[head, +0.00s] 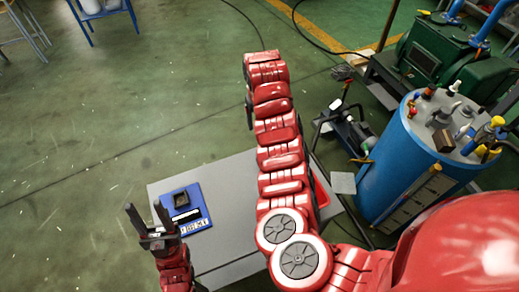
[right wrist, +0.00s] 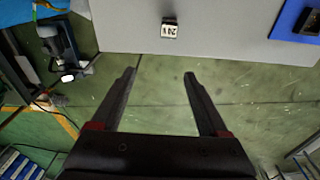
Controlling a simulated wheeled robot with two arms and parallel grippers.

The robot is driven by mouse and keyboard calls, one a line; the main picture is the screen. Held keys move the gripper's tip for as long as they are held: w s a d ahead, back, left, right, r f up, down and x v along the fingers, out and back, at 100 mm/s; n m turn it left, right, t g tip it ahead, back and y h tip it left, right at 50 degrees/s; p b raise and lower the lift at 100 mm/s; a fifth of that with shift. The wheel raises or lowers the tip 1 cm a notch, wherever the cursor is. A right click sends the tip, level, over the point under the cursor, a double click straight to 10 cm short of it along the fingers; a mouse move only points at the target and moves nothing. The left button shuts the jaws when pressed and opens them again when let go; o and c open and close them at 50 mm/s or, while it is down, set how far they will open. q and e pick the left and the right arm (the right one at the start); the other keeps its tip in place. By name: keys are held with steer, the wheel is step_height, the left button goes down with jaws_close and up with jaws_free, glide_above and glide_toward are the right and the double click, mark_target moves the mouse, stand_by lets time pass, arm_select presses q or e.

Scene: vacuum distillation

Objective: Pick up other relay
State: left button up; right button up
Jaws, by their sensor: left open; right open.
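A small dark relay with a white numbered face (right wrist: 169,29) sits on the grey table (right wrist: 230,18) near its edge in the right wrist view. I cannot make it out in the head view, where my right arm covers part of the table. My right gripper (right wrist: 159,73) is open and empty over the green floor, apart from that relay. A blue board (head: 164,201) on the table holds a black square part (head: 181,199) and a dark part with a white strip (head: 186,215). My left gripper (head: 146,211) is open and empty beside the board's left side.
A blue drum (head: 400,182) with bottles on top stands right of the table (head: 226,178). A green machine (head: 428,58) stands behind it. A dark wheeled device (head: 345,125) and cables are on the floor beyond the table. The floor at left is mostly clear.

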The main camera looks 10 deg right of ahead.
steer(key=shift+g, duration=0.6)
steer(key=f+b, duration=0.1)
steer(key=f, duration=0.2)
steer(key=s+f+b, duration=0.1)
steer(key=f, duration=0.3)
steer(key=s+a+f+b, duration=0.1)
steer(key=f, duration=0.2)
steer(key=shift+f+b, duration=0.35)
steer(key=shift+f, duration=0.05)
steer(key=shift+s+d+f+p, duration=0.1)
steer(key=shift+s+f+p, duration=0.05)
steer(key=shift+f+p, duration=0.25)
steer(key=f, duration=0.1)
steer(key=f+p, duration=0.1)
steer(key=f, duration=0.1)
steer(key=shift+d+p, duration=0.25)
steer(key=shift+p, duration=0.15)
steer(key=shift+f, duration=0.75)
jaws_close()
